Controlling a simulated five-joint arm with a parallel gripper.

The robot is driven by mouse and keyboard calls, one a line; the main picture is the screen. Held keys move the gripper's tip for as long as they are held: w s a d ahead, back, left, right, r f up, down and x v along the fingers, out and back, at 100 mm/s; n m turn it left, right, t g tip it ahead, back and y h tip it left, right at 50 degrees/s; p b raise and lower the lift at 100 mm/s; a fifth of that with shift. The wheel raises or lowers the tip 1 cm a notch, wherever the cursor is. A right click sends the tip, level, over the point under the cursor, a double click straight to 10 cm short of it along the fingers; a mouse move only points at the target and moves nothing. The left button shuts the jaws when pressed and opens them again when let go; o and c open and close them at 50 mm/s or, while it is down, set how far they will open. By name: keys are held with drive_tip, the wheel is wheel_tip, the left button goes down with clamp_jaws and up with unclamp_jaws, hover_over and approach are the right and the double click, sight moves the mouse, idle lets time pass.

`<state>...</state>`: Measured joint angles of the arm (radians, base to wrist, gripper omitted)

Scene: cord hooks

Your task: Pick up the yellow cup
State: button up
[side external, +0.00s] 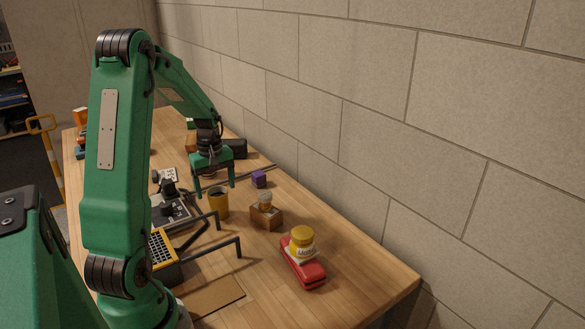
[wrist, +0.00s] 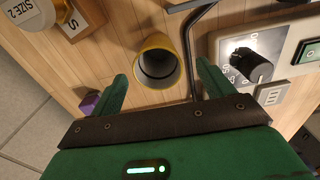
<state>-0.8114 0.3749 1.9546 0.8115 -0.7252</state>
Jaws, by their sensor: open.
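The yellow cup (side external: 218,206) stands upright on the wooden table, below and just in front of my gripper (side external: 215,194). In the wrist view the yellow cup (wrist: 158,64) shows its round rim and dark inside, close ahead of the fingertips and roughly centred between them. My gripper (wrist: 161,72) has its two green fingers spread apart, with nothing held between them. A dark bent rod (wrist: 188,45) runs close beside the cup, on the side of the right finger in the wrist view.
A grey panel with a black knob (wrist: 246,65) lies right of the cup in the wrist view. A purple block (side external: 259,180), a brown block (side external: 266,218) with a small jar, and a red case (side external: 303,268) under a yellow jar (side external: 302,240) stand along the wall side. Dark hooks (side external: 225,244) stick out nearby.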

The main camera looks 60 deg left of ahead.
sight(218, 198)
drive_tip(key=shift+w+d+f, duration=0.1)
drive_tip(key=shift+d+f, duration=0.05)
drive_tip(key=shift+f, duration=2.45)
drive_tip(key=c, duration=1.1)
drive_tip(key=shift+o, duration=0.2)
drive_tip(key=shift+r, duration=0.2)
drive_tip(key=shift+r, duration=0.5)
drive_tip(key=r, duration=0.3)
drive_tip(key=shift+w+d+r, duration=0.1)
drive_tip(key=shift+d, duration=0.2)
drive_tip(key=w+d+r, duration=0.2)
drive_tip(key=d+r, duration=0.4)
drive_tip(key=d, duration=0.4)
drive_tip(key=shift+w+d+r, duration=0.25)
drive_tip(key=shift+w+d, duration=0.1)
drive_tip(key=shift+w, duration=0.05)
